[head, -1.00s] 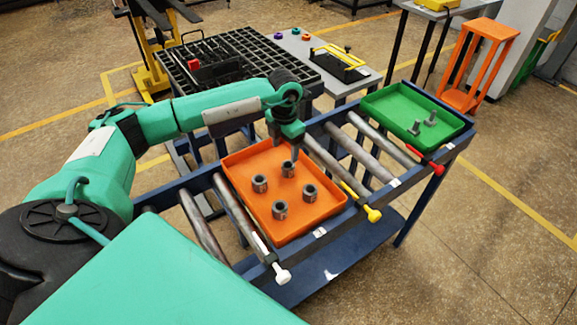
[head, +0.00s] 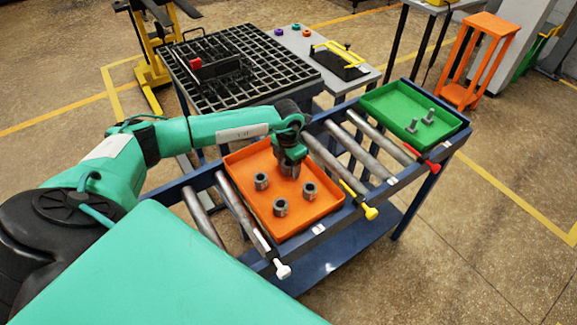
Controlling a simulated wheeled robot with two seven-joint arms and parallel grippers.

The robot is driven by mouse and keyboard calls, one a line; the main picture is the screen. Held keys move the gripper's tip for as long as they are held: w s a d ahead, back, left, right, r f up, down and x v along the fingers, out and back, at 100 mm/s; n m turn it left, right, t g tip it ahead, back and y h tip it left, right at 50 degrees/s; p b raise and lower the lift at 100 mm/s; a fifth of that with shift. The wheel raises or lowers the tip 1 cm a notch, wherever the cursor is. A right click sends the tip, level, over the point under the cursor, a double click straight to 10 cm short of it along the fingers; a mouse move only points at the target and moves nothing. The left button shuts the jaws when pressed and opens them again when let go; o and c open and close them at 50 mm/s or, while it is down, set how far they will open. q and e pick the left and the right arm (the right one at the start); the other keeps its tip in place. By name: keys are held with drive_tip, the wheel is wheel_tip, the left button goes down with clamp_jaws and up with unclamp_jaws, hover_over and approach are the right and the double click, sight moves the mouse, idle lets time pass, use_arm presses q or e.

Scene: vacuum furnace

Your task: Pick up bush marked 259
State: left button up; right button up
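Several grey bushes stand upright in the orange tray (head: 286,229) on the roller conveyor. One bush (head: 261,181) is at the left, one (head: 280,207) at the front and one (head: 309,191) at the right. Their markings are too small to read, so I cannot tell which is 259. My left gripper (head: 290,172) points down over the back part of the tray, where another bush stood in view before. That bush is now hidden by the gripper, and I cannot tell if the fingers are closed on it. My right gripper is not in view.
A green tray (head: 375,110) with grey bolt-like parts (head: 412,125) sits further right on the conveyor (head: 334,160). Yellow (head: 370,212), white (head: 282,269) and red (head: 431,167) handles project at the front edge. A black grid table (head: 262,75) stands behind.

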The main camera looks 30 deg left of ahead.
use_arm(q)
drive_tip(key=c, duration=1.1)
drive_tip(key=shift+r, duration=0.2)
